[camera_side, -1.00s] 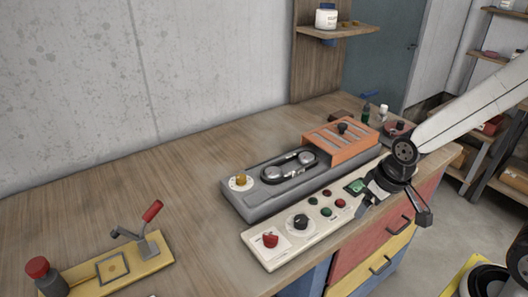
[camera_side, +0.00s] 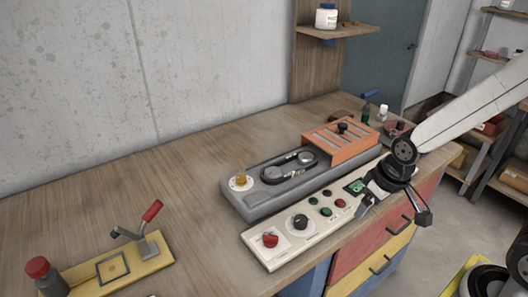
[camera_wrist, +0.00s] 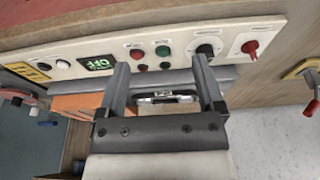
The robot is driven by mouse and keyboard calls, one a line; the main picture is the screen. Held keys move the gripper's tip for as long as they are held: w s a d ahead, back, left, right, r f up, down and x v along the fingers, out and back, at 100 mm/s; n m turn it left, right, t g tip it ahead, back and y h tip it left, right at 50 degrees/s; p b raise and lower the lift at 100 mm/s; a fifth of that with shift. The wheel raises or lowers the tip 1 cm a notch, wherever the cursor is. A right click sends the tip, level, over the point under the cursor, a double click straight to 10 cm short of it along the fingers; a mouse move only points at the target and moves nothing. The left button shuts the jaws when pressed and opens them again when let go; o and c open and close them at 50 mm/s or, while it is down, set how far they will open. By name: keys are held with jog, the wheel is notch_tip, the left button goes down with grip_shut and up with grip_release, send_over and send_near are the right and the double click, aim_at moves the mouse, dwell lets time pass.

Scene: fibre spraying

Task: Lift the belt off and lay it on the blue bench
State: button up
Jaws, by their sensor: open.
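The belt (camera_side: 289,165) is a dark loop around two metal pulleys, in a recess of the grey machine (camera_side: 240,206). In the wrist view the pulleys and belt (camera_wrist: 163,98) show foreshortened between my fingers, beyond the control panel. My gripper (camera_side: 364,203) is over the right part of the control panel, to the right of and nearer than the belt in the side view, apart from it. In the wrist view my gripper (camera_wrist: 160,64) is open and empty. The bench (camera_side: 150,150) has a wooden top; a blue front panel (camera_side: 304,281) shows below it.
An orange slotted guard (camera_side: 350,148) covers the machine's right end. The cream control panel (camera_side: 262,254) has a red knob, a black knob, buttons and a display reading OFF. The bench top behind the machine is clear.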

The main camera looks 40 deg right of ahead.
jog(key=c, duration=0.4)
jog(key=shift+o, duration=0.2)
jog(key=m+g, duration=0.3)
jog(key=m, duration=1.5)
send_over(297, 171)
jog(key=shift+r, duration=0.1)
jog(key=shift+f, duration=1.35)
